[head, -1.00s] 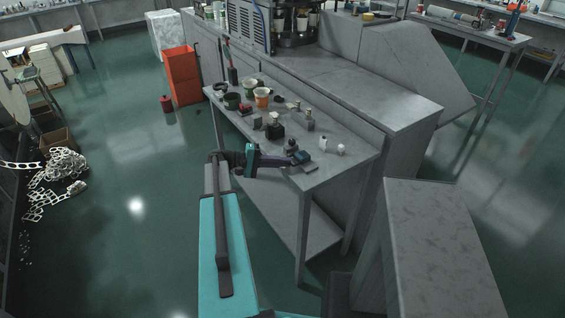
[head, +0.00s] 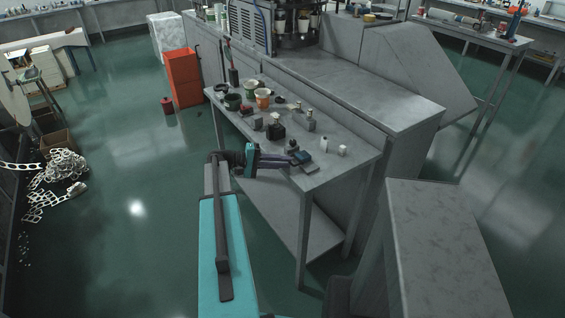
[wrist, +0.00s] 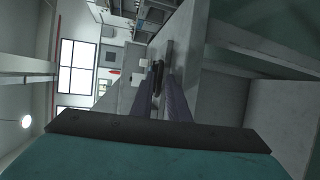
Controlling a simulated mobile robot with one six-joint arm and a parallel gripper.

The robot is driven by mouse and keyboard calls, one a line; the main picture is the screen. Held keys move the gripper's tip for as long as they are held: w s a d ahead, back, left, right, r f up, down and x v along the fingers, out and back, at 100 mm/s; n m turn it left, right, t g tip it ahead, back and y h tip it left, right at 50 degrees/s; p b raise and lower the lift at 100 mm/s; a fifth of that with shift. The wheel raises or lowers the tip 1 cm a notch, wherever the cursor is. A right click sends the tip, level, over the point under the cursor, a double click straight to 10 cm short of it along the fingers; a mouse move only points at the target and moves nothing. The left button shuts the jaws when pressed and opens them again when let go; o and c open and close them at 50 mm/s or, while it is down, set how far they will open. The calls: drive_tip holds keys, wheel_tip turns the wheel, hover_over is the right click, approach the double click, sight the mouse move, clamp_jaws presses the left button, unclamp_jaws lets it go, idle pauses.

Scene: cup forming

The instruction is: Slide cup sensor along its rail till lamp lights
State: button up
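My gripper (head: 292,160) reaches from the left over the front end of the workbench. In the wrist view its two long dark fingers (wrist: 162,82) stand apart with a gap between them. A small dark block (wrist: 158,70), perhaps the cup sensor, shows at or just beyond the fingertips; I cannot tell if they touch it. In the head view a small blue-grey block (head: 303,157) lies beside the fingertips at the bench end. A grey bar, perhaps the rail (wrist: 169,50), runs past the tips in the wrist view. I cannot make out a lit lamp.
The workbench (head: 325,176) carries small bottles (head: 311,125), a dark jar (head: 275,130), an orange cup (head: 263,96) and white pieces (head: 342,150) close to the fingers. The green floor (head: 130,250) at left is open.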

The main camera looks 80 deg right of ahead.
drive_tip(key=shift+w, duration=0.15)
drive_tip(key=b+v, duration=0.3)
drive_tip(key=v, duration=1)
drive_tip(key=shift+w+b, duration=0.3)
drive_tip(key=shift+b, duration=0.05)
drive_tip(key=shift+a, duration=0.1)
